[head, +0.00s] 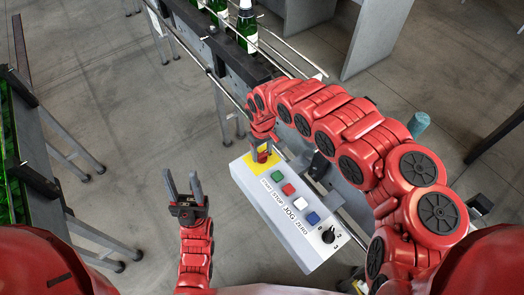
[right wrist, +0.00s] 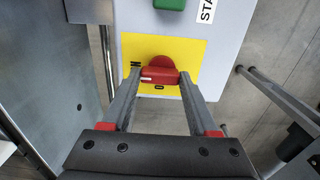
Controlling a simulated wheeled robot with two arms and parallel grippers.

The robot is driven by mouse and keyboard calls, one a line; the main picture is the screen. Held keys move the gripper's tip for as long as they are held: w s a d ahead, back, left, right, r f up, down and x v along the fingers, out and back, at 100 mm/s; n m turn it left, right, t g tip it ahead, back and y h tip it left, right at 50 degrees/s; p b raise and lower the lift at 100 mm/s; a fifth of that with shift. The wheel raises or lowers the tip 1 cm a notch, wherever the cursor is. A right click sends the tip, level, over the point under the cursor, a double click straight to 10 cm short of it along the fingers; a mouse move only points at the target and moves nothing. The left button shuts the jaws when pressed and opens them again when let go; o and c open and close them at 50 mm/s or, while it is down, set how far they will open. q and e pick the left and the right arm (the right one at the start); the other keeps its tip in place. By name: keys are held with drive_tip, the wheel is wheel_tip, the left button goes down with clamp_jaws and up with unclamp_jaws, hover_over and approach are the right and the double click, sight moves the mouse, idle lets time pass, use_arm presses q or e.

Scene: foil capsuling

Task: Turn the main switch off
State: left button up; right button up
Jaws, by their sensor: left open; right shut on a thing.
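The main switch (right wrist: 163,70) is a red rotary knob on a yellow plate (right wrist: 190,52) at the end of a light grey control box. In the right wrist view my right gripper (right wrist: 160,80) has one finger on each side of the red handle and is shut on it. In the head view the right gripper (head: 262,142) reaches down over the yellow plate (head: 248,166) and partly hides the switch. The handle bar lies about crosswise in the wrist view. My left gripper (head: 184,190) is open and empty, pointing up, left of the box.
The control box (head: 305,248) carries a green (head: 278,175), a red (head: 288,189), a white (head: 300,202) and a blue button (head: 313,218), plus a black selector (head: 328,235). Bottles (head: 246,25) stand on a conveyor at the top. Open floor lies left of the box.

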drive_tip(key=c, duration=0.4)
drive_tip(key=shift+c, duration=0.2)
drive_tip(key=shift+n, duration=0.3)
drive_tip(key=n, duration=0.2)
drive_tip(key=shift+w+n, duration=0.1)
drive_tip(key=shift+n, duration=0.3)
drive_tip(key=n+b, duration=0.1)
drive_tip(key=n, duration=0.2)
drive_tip(key=shift+n, duration=0.3)
drive_tip(key=n+b, duration=0.1)
drive_tip(key=n, duration=0.5)
drive_tip(key=shift+b, duration=0.35)
drive_tip(key=shift+a+r+n+b, duration=0.1)
drive_tip(key=shift+n+b, duration=0.65)
drive_tip(key=shift+n, duration=1.65)
drive_tip(key=o, duration=1.4)
